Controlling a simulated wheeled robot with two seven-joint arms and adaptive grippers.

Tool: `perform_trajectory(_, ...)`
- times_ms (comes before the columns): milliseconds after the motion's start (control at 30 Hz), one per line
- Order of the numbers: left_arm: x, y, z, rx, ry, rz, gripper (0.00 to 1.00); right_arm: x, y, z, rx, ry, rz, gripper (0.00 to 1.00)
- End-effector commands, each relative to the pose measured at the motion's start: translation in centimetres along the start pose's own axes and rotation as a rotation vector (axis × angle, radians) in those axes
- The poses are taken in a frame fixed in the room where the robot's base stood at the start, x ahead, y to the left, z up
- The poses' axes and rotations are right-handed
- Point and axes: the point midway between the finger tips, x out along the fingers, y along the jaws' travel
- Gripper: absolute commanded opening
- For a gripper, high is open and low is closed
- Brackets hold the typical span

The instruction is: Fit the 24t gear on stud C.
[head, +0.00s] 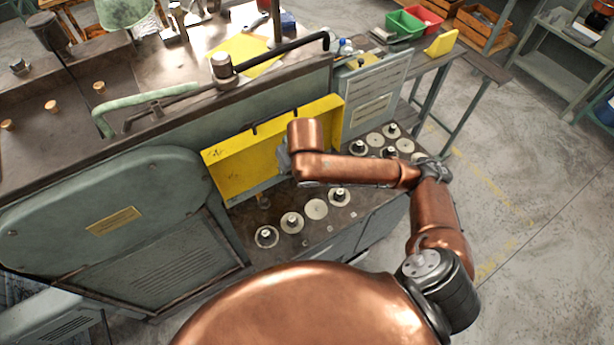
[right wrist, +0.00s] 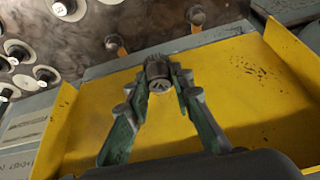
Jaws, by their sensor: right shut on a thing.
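My right gripper (right wrist: 158,72) is shut on a small dark toothed gear (right wrist: 157,69), seen between its green fingers in the right wrist view. No tooth count can be read on it. In the head view the right gripper (head: 284,160) is mostly hidden by my copper arm, in front of the yellow panel (head: 228,168). Two brass-coloured studs stand on the dark plate in the right wrist view, one at upper middle (right wrist: 116,46) and one at upper right (right wrist: 195,17). The held gear is apart from both. I cannot tell which is stud C. My left gripper is not in view.
Several round gears (head: 316,209) sit on the machine's low shelf (head: 318,238), and more gears (head: 391,131) sit farther right. The yellow panel (right wrist: 250,92) lies behind the gripper. Green (head: 405,27) and red bins (head: 425,17) stand farther back.

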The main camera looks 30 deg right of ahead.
Motion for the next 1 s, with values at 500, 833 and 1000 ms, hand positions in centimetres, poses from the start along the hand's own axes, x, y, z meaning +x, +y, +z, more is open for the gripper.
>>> perform_trajectory(500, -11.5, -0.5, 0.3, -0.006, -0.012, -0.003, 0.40, 6.6, 4.1, 7.7, -0.615, -0.007, -0.256, 0.00)
perform_trajectory(833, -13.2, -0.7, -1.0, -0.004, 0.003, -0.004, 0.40, 8.5, 5.8, 11.1, -0.779, 0.002, -0.322, 0.00)
perform_trajectory(1000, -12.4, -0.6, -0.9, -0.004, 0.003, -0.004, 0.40, 9.2, 5.8, 11.3, -0.781, 0.003, -0.323, 0.00)
